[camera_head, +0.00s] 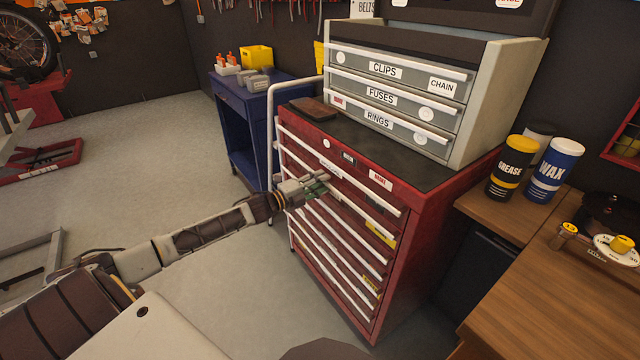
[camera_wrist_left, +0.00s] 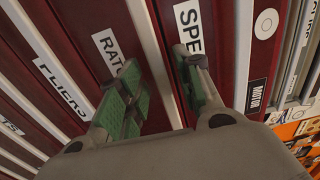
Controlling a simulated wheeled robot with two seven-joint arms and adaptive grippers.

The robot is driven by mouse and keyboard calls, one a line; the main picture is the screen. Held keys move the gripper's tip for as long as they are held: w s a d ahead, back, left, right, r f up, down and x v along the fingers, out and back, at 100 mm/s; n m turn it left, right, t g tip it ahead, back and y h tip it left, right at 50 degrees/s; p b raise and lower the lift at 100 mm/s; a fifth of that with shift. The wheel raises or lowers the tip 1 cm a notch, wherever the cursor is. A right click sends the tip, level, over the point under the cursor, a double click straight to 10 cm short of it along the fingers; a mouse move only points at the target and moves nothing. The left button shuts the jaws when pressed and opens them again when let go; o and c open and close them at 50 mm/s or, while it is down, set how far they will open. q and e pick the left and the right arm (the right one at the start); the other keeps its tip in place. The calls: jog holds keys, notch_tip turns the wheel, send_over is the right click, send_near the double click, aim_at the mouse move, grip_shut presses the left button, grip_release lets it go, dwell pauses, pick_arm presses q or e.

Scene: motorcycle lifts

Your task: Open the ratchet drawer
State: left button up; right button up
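The ratchet drawer (camera_wrist_left: 108,15) carries a partly hidden white label reading "RAT" in the left wrist view. It belongs to the red tool cabinet (camera_head: 420,235), and its front looks flush with its neighbours. A pale bar handle (camera_wrist_left: 148,40) runs between the "RAT" label and a label starting "SPE". My left gripper (camera_wrist_left: 160,95) has its green-padded fingers apart, one on each side of this bar. I cannot tell whether they touch it. In the head view the left gripper (camera_head: 322,184) is at the cabinet's upper drawers and hides part of them. My right gripper is not in view.
A grey drawer unit (camera_head: 400,90) labelled clips, fuses and rings stands on the cabinet. A wooden bench (camera_head: 555,300) with grease and wax tubs (camera_head: 512,168) is at the right. A blue cart (camera_head: 235,125) stands behind left. The floor (camera_head: 210,265) left of the cabinet is clear.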

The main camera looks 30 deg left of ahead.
pick_arm(q)
jog(key=shift+w, duration=0.1)
dwell(0.3)
grip_shut()
